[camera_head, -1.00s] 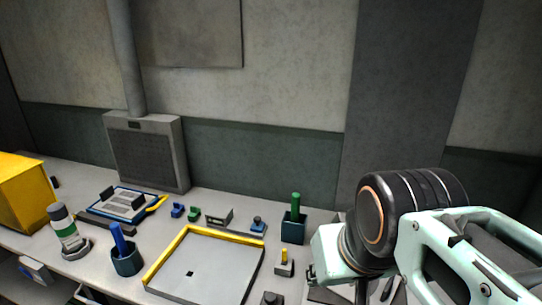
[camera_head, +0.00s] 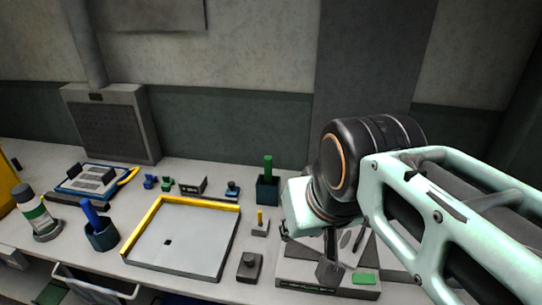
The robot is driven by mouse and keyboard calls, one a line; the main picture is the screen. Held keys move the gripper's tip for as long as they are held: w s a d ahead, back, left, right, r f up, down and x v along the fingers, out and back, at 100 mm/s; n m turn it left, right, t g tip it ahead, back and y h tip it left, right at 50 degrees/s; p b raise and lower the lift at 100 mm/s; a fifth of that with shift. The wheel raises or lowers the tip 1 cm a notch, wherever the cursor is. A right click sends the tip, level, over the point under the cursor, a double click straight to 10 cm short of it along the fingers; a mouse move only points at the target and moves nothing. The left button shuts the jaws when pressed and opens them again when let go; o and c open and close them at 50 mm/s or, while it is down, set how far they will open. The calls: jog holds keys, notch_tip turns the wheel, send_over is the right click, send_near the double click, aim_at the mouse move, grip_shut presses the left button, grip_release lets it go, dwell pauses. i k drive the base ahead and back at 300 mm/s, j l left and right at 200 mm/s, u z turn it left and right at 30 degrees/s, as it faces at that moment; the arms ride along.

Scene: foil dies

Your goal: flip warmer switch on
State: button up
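A small grey box with an upright yellow lever (camera_head: 260,221) stands right of the yellow-edged tray; it looks like a switch, but no label is readable. A dark box with a round knob (camera_head: 249,265) sits in front of it. I cannot tell which device is the warmer. My arm comes in from the right, its wrist above the bench and right of the yellow lever. My gripper (camera_head: 329,268) is mostly hidden below the wrist; a dark part there points down over a pale machine (camera_head: 300,268). I cannot see whether its fingers are apart.
A yellow-edged tray (camera_head: 198,265) fills the middle of the bench. A dark teal cup (camera_head: 267,191) with a green handle stands behind the lever. A blue-handled tool in a cup (camera_head: 101,236) and a white-green bottle (camera_head: 37,213) stand left. A green pad (camera_head: 364,278) lies on the pale machine.

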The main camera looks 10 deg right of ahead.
aim_at(368, 279)
jog(key=l+z, duration=0.15)
jog(key=k+l+z, duration=0.1)
jog(key=l, duration=0.2)
jog(key=j+z, duration=0.4)
jog(key=l+z, duration=0.1)
jog(key=l, duration=0.15)
jog(key=z, duration=0.3)
jog(key=j+u, duration=0.2)
jog(key=j, duration=0.3)
